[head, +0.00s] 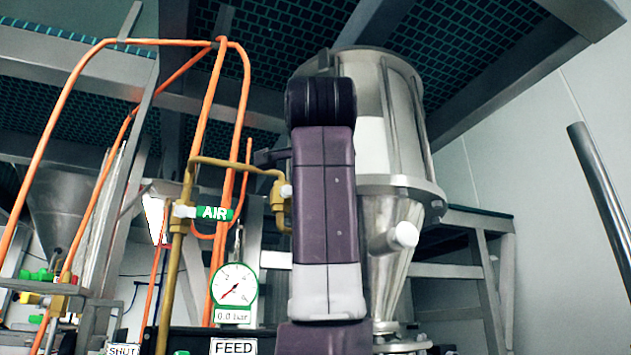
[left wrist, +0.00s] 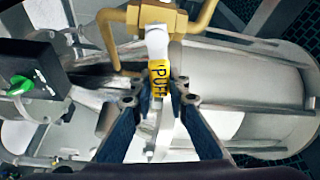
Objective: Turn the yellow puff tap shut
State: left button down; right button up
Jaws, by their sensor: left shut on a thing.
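The yellow puff tap handle (left wrist: 159,72) shows in the left wrist view, with its lettering partly covered. It joins a white stem (left wrist: 157,40) under a brass valve body (left wrist: 155,17). My left gripper (left wrist: 158,92) is shut on the handle, with one dark finger on each side. In the head view my purple arm stands upright in the middle and hides the puff tap. Only a small dark part of my gripper pokes out left of the arm there. My right gripper is in neither view.
A green AIR tap handle (head: 214,213) and a pressure gauge (head: 235,286) showing 0.0 bar are left of my arm. Orange hoses (head: 85,70) loop at the left. A steel hopper (head: 405,110) stands close behind my arm. A black box with a green knob (left wrist: 20,86) is left of my gripper.

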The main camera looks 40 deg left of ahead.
pick_arm(q)
jog(key=shift+a+f+m+g+h, duration=0.1)
jog(key=shift+f+m+g+h, duration=0.3)
jog(key=shift+m, duration=0.8)
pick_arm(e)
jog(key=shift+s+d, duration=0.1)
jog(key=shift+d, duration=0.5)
pick_arm(q)
jog(key=shift+f, duration=0.2)
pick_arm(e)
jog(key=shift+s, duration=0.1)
pick_arm(q)
jog(key=c, duration=2.1)
grip_release()
jog(key=shift+o, duration=1.3)
jog(key=shift+w+a+f, duration=0.1)
jog(key=shift+a, duration=0.2)
jog(key=shift+d, duration=0.1)
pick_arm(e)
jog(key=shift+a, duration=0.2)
pick_arm(q)
jog(key=shift+d, duration=0.2)
jog(key=v, duration=1.1)
jog(key=shift+s, duration=0.3)
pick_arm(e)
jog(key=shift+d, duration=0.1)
